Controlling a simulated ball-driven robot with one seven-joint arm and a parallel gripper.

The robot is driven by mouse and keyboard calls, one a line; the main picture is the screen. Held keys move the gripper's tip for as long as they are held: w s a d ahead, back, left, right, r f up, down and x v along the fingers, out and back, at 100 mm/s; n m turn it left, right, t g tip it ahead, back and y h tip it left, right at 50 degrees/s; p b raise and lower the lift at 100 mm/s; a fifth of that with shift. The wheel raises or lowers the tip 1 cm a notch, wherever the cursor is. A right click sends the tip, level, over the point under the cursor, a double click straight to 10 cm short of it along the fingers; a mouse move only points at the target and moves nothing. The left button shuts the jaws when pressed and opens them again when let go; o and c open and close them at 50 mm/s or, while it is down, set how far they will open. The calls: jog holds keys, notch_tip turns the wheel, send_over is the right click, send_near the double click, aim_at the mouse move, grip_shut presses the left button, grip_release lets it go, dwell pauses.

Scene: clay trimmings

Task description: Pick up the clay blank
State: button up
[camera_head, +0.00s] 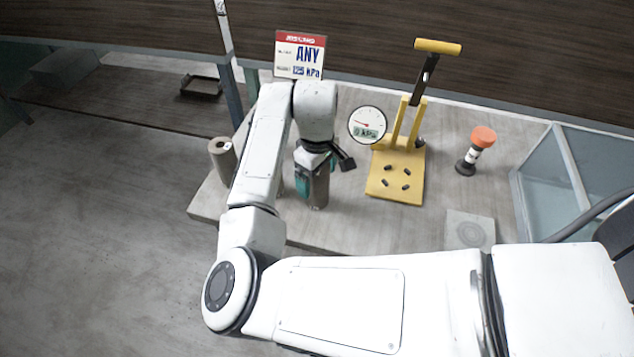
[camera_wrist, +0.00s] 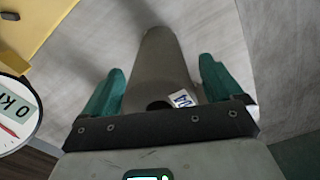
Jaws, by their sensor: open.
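The clay blank is a grey-brown cylinder standing on the pale bench; in the wrist view the blank (camera_wrist: 165,65) lies between my two teal fingers. Its near end shows a dark hole and a small white label with blue letters. My gripper (camera_wrist: 161,66) is open, with a gap between each finger and the blank. In the head view my gripper (camera_head: 310,182) points down at the blank (camera_head: 320,190), whose upper part is hidden by my wrist and a finger. A similar cylinder (camera_head: 221,160) with a pale label stands at the bench's left edge.
A yellow press (camera_head: 395,180) with a lever and a round gauge (camera_head: 367,125) stands right of my gripper. Further right are an orange-topped post (camera_head: 482,137), a flat square plate (camera_head: 469,230) and a glass-sided box (camera_head: 600,170). A job card (camera_head: 299,55) reads "ANY" behind my arm.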

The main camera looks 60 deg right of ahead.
jog(key=shift+r, duration=0.1)
jog(key=c, duration=1.6)
jog(key=shift+r, duration=0.15)
notch_tip(320, 180, up, 3)
jog(key=shift+f+b, duration=0.1)
jog(key=shift+b, duration=0.5)
jog(key=shift+s+a+r+p, duration=0.15)
jog(key=shift+s+a+r, duration=0.1)
jog(key=shift+s+r, duration=1.75)
jog(key=shift+s+a+r+p, duration=0.2)
jog(key=shift+s+r, duration=1.05)
jog(key=shift+s, duration=1.4)
jog(key=shift+s+a+r+p, duration=0.1)
jog(key=shift+s+a+r, duration=0.2)
jog(key=shift+s+r, duration=1.7)
jog(key=shift+s+f, duration=0.35)
